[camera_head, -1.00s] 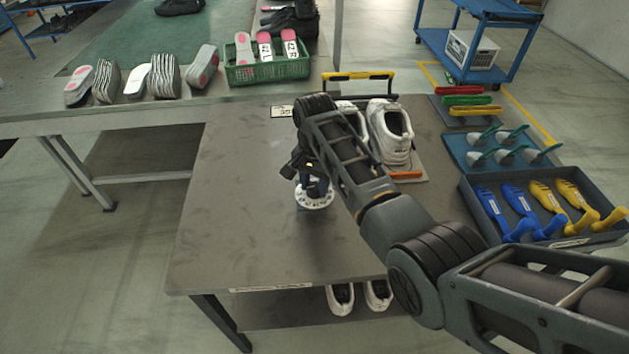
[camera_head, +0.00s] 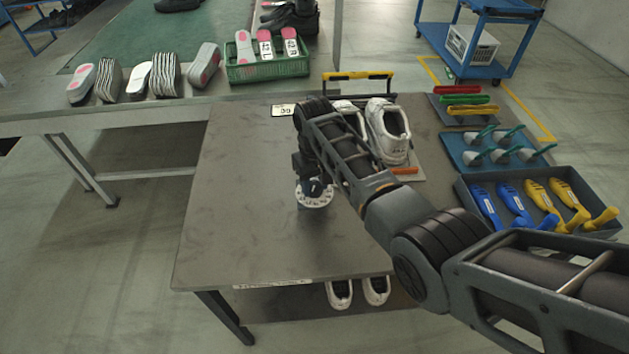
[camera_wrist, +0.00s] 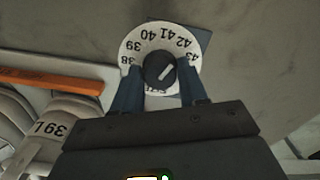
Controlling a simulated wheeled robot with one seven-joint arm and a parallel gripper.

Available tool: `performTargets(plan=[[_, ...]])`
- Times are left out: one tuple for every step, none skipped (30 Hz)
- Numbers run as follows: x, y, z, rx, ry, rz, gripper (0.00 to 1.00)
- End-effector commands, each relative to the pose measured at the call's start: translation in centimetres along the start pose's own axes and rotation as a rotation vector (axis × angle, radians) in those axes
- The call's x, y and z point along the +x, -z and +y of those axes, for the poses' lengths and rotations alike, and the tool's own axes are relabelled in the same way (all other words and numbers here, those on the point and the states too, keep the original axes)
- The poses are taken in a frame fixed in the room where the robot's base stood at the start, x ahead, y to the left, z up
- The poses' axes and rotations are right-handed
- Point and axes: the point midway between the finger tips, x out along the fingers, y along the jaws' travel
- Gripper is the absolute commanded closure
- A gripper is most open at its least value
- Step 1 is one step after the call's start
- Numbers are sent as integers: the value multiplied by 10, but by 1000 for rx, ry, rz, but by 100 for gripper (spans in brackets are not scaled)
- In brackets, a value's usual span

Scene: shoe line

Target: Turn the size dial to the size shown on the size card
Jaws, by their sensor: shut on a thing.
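The size dial (camera_head: 315,201) is a white numbered disc on the table's left half. In the wrist view the disc (camera_wrist: 131,73) shows 38 to 43, and its dark round knob (camera_wrist: 153,62) has a white pointer line aimed up and right, between about 42 and 43. My gripper (camera_wrist: 158,76) is shut on the knob, one dark blue finger on each side. In the head view my gripper (camera_head: 311,183) points down onto the dial and hides part of it. The size card (camera_head: 284,110), small and white at the table's back edge, seems to read 39.
White shoes (camera_head: 389,130) stand right of the dial, behind my arm. A tray with blue and yellow tools (camera_head: 463,197) lies at the right. The grey table (camera_head: 235,220) is clear left of and in front of the dial.

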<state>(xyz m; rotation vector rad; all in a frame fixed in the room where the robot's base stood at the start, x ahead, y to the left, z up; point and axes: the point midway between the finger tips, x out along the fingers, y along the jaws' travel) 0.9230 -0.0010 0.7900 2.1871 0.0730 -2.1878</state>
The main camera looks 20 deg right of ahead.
Motion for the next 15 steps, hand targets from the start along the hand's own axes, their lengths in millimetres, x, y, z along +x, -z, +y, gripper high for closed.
performTargets(plan=[[-1,0,0,-44,-1,-1,88],[-1,0,0,-72,-1,-1,88],[-1,0,0,-110,0,-1,88],[-1,0,1,-138,0,-1,88],[-1,0,1,-167,0,-1,88],[-1,0,0,-205,0,-1,88],[-1,0,0,-233,0,-1,88],[-1,0,0,-263,0,-1,88],[-1,0,0,-300,0,-1,88],[-1,0,0,-329,-1,0,88],[-1,0,0,-358,-1,0,88],[-1,0,0,-395,-1,0,88],[-1,0,0,-424,-1,0,88],[-1,0,0,-453,-1,0,88],[0,0,0,-491,-1,0,88]])
